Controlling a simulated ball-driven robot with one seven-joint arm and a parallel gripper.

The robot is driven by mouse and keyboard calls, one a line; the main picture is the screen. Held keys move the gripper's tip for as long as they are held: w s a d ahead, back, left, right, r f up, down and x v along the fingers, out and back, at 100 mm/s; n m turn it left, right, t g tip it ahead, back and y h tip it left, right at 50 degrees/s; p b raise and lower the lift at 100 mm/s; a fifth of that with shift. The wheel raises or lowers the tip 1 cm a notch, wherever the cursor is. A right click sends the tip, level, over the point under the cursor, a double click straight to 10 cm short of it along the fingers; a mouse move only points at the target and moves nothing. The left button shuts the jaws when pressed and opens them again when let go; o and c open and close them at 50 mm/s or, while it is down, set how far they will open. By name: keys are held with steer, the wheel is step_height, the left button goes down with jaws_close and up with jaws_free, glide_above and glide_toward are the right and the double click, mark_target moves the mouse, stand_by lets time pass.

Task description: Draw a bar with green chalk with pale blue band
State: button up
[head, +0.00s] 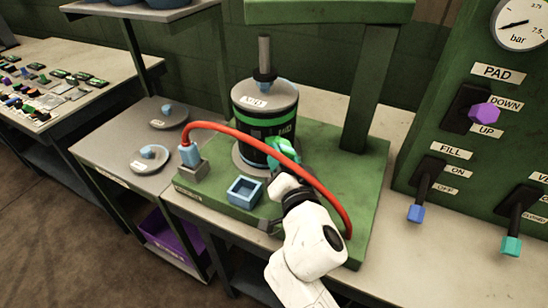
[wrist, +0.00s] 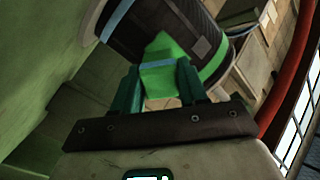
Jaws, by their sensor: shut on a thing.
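The green chalk with a pale blue band (wrist: 160,78) is held between my gripper's two dark green fingers in the wrist view. My gripper (head: 283,152) is shut on it, beside the lower right of a black rubber sleeve (head: 252,137) in the head view. The sleeve stands upright on the green press base, with a green band around it and a grey lid on top. The sleeve (wrist: 165,30) is just beyond the chalk in the wrist view, and a green stripe shows on it. I cannot tell whether the chalk touches the sleeve.
A red hose (head: 300,168) arches from a grey block with a blue fitting across in front of the sleeve, over my wrist. A small open blue box (head: 244,192) sits on the green base (head: 350,205). A green post stands behind. Levers and a gauge (head: 521,22) are at right.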

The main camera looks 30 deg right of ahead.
steer(key=shift+s+d, duration=0.15)
steer(key=shift+d, duration=0.2)
steer(key=shift+b, duration=0.35)
steer(key=shift+a, duration=0.1)
steer(key=shift+w+a+b, duration=0.25)
steer(key=shift+a+b, duration=0.25)
steer(key=shift+a, duration=0.1)
steer(key=shift+w+a+b, duration=0.25)
steer(key=shift+a+b, duration=0.2)
steer(key=shift+a, duration=0.2)
steer(key=shift+w+a+b, duration=0.25)
steer(key=shift+a+b, duration=0.25)
steer(key=shift+a, duration=0.1)
steer(key=shift+s, duration=0.1)
steer(key=shift+b+v, duration=0.75)
steer(key=shift+v, duration=1.8)
steer(key=shift+s+a, duration=0.1)
steer(key=shift+s, duration=0.3)
